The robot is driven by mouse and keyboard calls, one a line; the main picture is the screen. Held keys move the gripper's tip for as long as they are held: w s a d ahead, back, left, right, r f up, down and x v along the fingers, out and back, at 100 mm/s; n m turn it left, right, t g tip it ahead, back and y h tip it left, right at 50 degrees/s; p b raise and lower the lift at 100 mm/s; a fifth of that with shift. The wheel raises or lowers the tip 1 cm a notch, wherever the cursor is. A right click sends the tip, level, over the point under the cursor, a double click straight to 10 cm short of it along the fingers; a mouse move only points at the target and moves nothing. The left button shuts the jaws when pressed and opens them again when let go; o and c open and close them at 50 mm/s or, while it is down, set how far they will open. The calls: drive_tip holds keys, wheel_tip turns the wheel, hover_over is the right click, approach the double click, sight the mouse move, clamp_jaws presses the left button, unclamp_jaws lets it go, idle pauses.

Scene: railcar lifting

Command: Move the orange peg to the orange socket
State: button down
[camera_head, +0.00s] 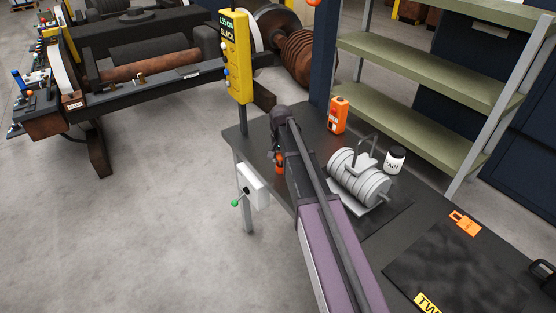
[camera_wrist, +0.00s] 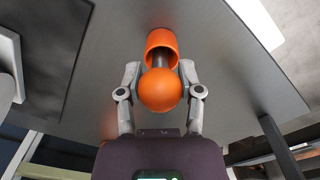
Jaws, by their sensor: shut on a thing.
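The orange peg has a round orange knob (camera_wrist: 160,91) and a dark shaft, seen in the wrist view. My gripper (camera_wrist: 160,88) is shut on this knob, with one finger on each side. The orange socket (camera_wrist: 161,42) is a short cup just beyond the knob in the wrist view. The dark shaft reaches toward the cup's mouth; whether its tip is inside I cannot tell. In the head view my gripper (camera_head: 279,155) points down over the table's left part, partly hidden by my arm. Orange shows at its fingertips, where peg and socket are hard to tell apart.
The dark table (camera_head: 255,135) also carries an orange handheld device (camera_head: 338,115), a grey weight stack with a handle (camera_head: 360,178), a white-labelled jar (camera_head: 394,160) and an orange padlock-like piece (camera_head: 465,223). A yellow control box (camera_head: 236,58) and a white lever box (camera_head: 253,187) stand at the left edge.

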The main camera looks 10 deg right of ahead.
drive_tip(key=shift+c, duration=1.3)
unclamp_jaws()
drive_tip(key=shift+f, duration=0.1)
wheel_tip(320, 180, up, 12)
drive_tip(key=p, duration=1.2)
drive_tip(key=shift+r, duration=0.2)
drive_tip(key=shift+s, duration=0.3)
drive_tip(key=s+n, duration=0.5)
drive_tip(key=s, duration=1.8)
drive_tip(key=shift+s+a+n, duration=0.2)
drive_tip(key=shift+a+n, duration=0.2)
drive_tip(key=shift+a, duration=0.05)
